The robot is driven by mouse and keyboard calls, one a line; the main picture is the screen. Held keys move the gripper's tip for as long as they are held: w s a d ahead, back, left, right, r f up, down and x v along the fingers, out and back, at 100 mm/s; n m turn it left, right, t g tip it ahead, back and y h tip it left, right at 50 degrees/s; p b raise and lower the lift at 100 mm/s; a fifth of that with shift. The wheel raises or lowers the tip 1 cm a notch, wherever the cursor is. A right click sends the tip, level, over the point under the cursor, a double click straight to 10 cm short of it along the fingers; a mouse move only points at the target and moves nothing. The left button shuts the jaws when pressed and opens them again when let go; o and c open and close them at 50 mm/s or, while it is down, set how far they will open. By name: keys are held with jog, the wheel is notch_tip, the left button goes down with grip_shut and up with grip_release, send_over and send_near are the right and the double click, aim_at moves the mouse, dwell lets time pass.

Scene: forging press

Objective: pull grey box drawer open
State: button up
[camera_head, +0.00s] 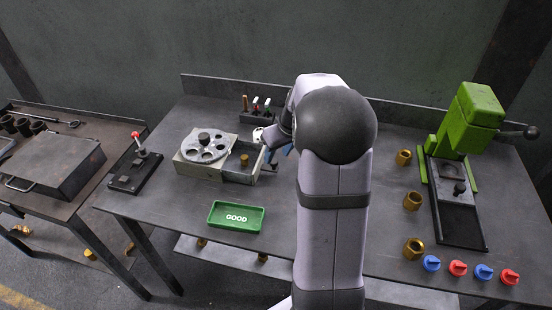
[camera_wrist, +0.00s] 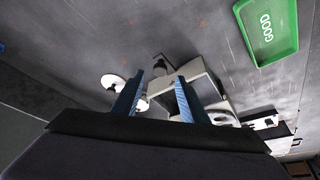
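The grey box (camera_head: 200,165) stands on the left part of the main table, with a round holed disc (camera_head: 205,147) on top. Its drawer (camera_head: 228,176) sticks out to the right, open at the top, with a brass piece (camera_head: 244,160) inside. The drawer also shows beyond the fingers in the wrist view (camera_wrist: 206,88). My gripper (camera_wrist: 159,76) has its two blue fingers apart, with a visible gap between them. It is close to the drawer's outer end. My arm hides part of this area in the head view, and I cannot tell whether the fingers touch the drawer.
A green GOOD tray (camera_head: 236,216) lies in front of the box. A lever device (camera_head: 136,165) stands to the left, and a small tool rack (camera_head: 256,112) behind. The green press (camera_head: 468,120), brass bushings (camera_head: 412,201) and coloured knobs (camera_head: 457,268) are at the right.

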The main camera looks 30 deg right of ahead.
jog(key=shift+v, duration=1.6)
